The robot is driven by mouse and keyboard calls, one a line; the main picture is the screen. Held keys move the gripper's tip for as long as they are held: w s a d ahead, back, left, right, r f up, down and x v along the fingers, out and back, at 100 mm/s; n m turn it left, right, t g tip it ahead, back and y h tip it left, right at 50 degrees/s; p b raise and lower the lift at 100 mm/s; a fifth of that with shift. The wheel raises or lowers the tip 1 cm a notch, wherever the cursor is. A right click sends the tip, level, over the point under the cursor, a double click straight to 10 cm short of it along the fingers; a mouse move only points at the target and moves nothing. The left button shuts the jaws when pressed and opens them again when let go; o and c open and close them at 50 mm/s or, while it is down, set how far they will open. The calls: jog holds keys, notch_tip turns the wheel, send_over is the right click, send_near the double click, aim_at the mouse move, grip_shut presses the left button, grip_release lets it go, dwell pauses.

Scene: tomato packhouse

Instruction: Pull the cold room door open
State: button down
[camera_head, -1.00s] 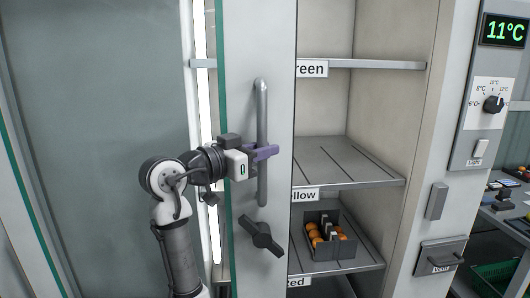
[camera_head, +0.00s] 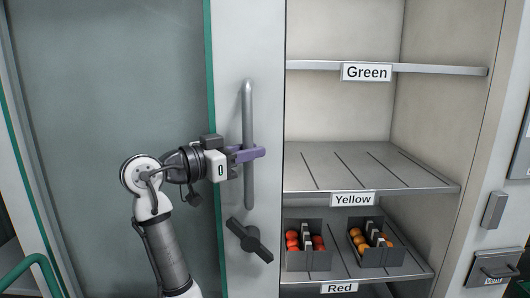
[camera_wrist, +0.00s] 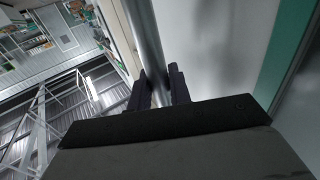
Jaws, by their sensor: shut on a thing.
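The cold room door (camera_head: 262,40) is a pale panel with a green-edged glass pane. It stands partly open, and the shelves show to its right. Its vertical bar handle (camera_head: 248,105) is grey metal. My gripper (camera_head: 250,154) is shut on the handle at about its middle, with purple fingers around the bar. In the wrist view the bar (camera_wrist: 146,40) runs between my two dark fingers. A dark turning latch (camera_head: 249,240) sits on the door below the handle, apart from my gripper.
Inside are shelves labelled Green (camera_head: 367,72), Yellow (camera_head: 352,199) and Red (camera_head: 339,288). Dark crates with red tomatoes (camera_head: 306,263) and orange tomatoes (camera_head: 381,254) stand on the lowest shelf. A grey box with a handle (camera_head: 497,268) is on the right frame.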

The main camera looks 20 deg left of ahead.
jog(key=shift+s+a, duration=0.25)
jog(key=shift+a, duration=0.5)
jog(key=shift+s+a, duration=0.25)
jog(key=shift+a, duration=0.45)
jog(key=shift+r, duration=0.1)
jog(key=c, duration=1.3)
grip_release()
jog(key=shift+d, duration=0.1)
jog(key=shift+c, duration=0.2)
jog(key=b+v, duration=0.4)
jog(key=v, duration=0.9)
jog(key=shift+s+a, duration=0.25)
jog(key=shift+a, duration=0.05)
